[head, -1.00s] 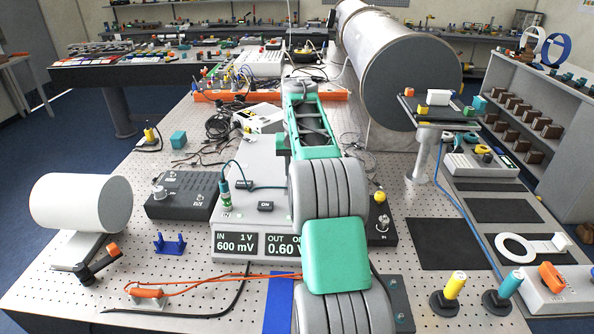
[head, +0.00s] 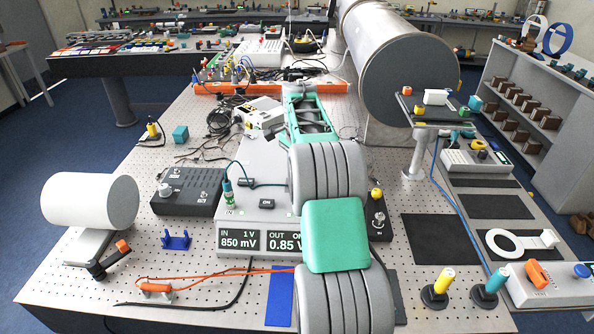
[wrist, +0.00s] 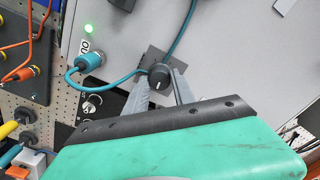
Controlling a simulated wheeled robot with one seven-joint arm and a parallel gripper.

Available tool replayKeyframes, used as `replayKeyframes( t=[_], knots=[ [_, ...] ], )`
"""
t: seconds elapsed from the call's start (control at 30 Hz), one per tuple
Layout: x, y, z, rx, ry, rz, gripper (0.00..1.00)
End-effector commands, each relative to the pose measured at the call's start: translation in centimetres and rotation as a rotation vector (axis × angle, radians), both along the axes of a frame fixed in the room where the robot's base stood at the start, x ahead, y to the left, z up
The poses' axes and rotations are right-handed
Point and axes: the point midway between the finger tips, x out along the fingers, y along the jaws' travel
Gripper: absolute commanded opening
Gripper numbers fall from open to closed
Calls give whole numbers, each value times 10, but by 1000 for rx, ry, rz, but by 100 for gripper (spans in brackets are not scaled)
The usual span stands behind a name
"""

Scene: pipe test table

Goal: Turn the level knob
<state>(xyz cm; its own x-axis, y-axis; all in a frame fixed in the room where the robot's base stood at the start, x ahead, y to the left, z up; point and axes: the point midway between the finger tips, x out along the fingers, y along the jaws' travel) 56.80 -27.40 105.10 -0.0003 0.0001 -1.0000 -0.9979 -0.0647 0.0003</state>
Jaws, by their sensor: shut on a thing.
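In the wrist view, a round black knob (wrist: 160,77) with a white mark stands on the grey panel. My gripper (wrist: 160,85) has one grey finger on each side of it and is shut on it. In the head view, the grey instrument box (head: 240,203) has a display (head: 262,241) reading "IN 1V 850 mV" and "OUT 0.85 V", the latter partly covered. My arm hides the knob and my gripper in that view.
A dark box (head: 187,190) stands left of the instrument. Yellow (head: 441,285) and teal (head: 493,285) plugs stand at the right.

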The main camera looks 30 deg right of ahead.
Motion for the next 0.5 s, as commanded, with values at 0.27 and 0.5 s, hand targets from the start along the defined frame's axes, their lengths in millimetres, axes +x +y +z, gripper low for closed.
replayKeyframes(
  t=[0.27,0.5],
  knots=[
    [0,0,1,0,-1,-180,0],
    [0,0,1,0,-1,-260,0]
  ],
)
